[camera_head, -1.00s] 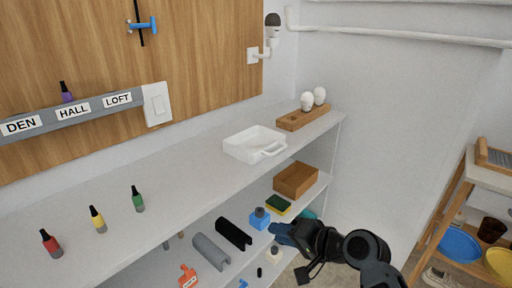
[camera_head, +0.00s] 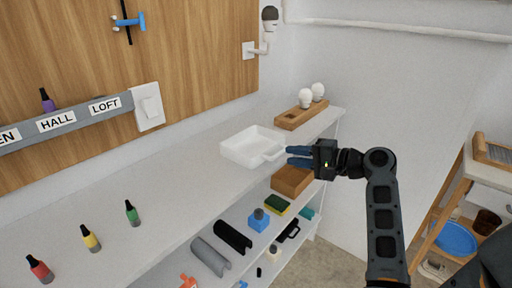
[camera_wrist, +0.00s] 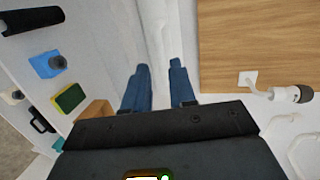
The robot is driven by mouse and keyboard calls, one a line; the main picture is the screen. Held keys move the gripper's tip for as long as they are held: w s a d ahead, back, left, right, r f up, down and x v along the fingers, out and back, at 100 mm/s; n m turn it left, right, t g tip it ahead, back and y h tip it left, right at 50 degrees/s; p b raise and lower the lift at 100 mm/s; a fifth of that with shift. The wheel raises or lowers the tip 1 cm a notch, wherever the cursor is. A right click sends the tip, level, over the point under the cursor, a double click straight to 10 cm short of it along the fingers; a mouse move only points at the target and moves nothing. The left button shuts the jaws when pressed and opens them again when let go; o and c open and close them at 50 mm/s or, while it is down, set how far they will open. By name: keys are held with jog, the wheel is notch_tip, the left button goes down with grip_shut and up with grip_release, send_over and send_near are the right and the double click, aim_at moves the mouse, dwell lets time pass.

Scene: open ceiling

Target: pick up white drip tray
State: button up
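The white drip tray (camera_head: 238,154) sits on the top white shelf in the head view, its looped handle at its right side toward the shelf's front edge. My gripper (camera_head: 289,156) is just right of the handle, its blue fingers pointing left toward it. In the wrist view my gripper (camera_wrist: 160,76) shows two blue fingers apart, with nothing clearly held between them. I cannot tell from these views whether a finger touches the handle. The tray is hard to make out against the white surfaces in the wrist view.
A wooden holder with white bulbs (camera_head: 300,116) stands behind the tray on the top shelf. A wooden box (camera_head: 290,181) is on the shelf below my gripper. Red, yellow and green bottles (camera_head: 132,214) stand at the left. Shelf between them and the tray is clear.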

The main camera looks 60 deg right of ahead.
jog(key=shift+x, duration=1.8)
grip_shut()
